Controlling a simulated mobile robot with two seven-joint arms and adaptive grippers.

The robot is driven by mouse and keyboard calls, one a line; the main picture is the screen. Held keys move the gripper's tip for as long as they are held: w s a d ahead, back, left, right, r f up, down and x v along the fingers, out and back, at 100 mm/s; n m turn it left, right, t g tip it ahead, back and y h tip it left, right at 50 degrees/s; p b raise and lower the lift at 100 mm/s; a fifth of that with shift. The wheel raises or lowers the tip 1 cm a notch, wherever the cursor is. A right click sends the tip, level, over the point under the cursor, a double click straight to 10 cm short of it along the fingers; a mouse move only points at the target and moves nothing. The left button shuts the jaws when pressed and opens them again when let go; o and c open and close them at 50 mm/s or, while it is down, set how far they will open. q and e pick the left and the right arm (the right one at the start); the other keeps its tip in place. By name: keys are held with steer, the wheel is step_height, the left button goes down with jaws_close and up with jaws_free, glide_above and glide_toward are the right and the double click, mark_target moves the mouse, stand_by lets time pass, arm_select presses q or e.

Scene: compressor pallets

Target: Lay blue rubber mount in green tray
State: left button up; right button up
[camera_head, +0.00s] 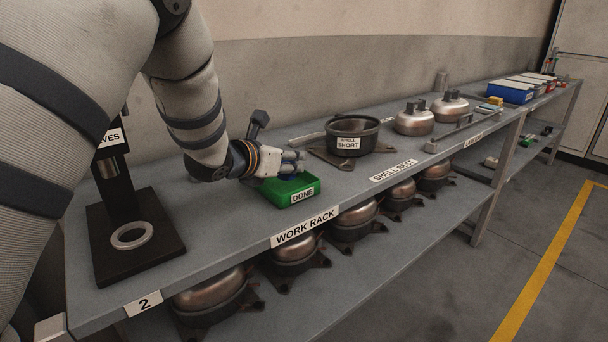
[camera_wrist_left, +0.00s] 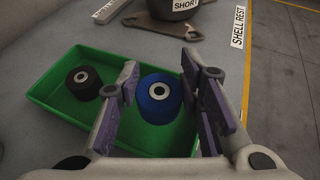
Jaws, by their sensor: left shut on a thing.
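The green tray (camera_head: 275,194), labelled DONE, sits on the upper shelf near its front edge. A black mount (camera_wrist_left: 84,82) lies in the tray's left part. My right gripper is not in view.
A black shell (camera_head: 352,136) labelled SHORT stands behind the tray, with compressor domes (camera_head: 414,118) further along. A black press stand (camera_head: 130,235) with a pale ring (camera_head: 131,235) is at left. Compressors fill the lower shelf.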

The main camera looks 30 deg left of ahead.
arm_select(q)
steer(key=shift+w+a+f+b, duration=0.15)
steer(key=shift+f, duration=0.8)
steer(key=shift+w+a+f+b, duration=0.1)
steer(key=shift+w+f+b, duration=0.05)
steer(key=shift+f, duration=0.75)
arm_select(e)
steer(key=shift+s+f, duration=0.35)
arm_select(q)
steer(key=shift+f, duration=0.2)
steer(key=o, duration=1)
steer(key=shift+r, duration=0.1)
